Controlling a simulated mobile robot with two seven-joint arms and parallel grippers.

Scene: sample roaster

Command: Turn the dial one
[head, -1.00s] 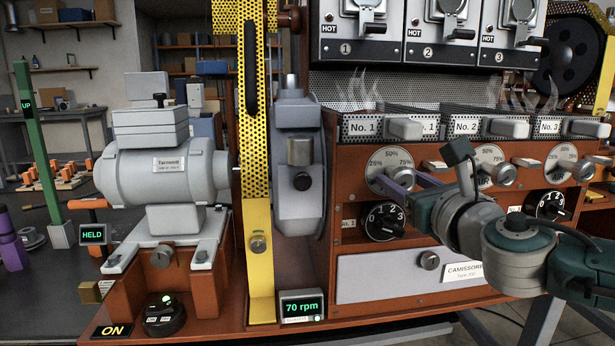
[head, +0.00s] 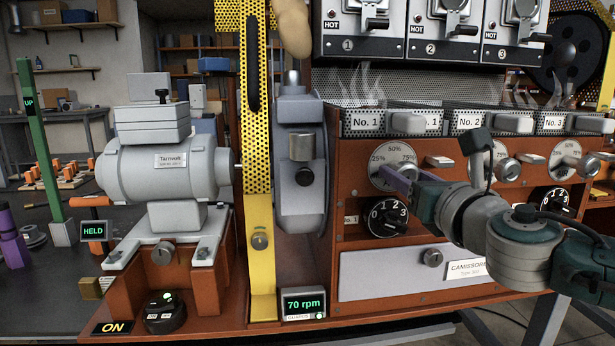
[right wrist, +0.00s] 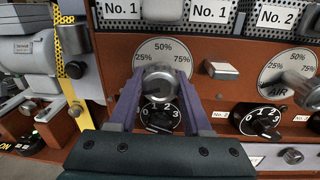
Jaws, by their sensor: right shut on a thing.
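The No. 1 column has a silver knob (right wrist: 160,84) on a round white plate (head: 392,160) marked 25%, 50%, 75%. My right gripper (right wrist: 161,82) has one purple finger on each side of this knob and is shut on it. In the head view, the right gripper (head: 403,178) reaches the plate from the right and hides most of the knob. Below it, a black numbered dial (head: 386,217) has a No. 1 tag beside it; it also shows between the fingers in the wrist view (right wrist: 160,119). My left gripper is not in view.
A second percent plate (right wrist: 290,72) and black dial (right wrist: 260,121) stand to the right. Labelled trays (head: 366,122) run above the plates, under steaming HOT units (head: 347,45). A grey drawer (head: 395,275) lies below. A tan rounded thing (head: 293,28) is at the top edge.

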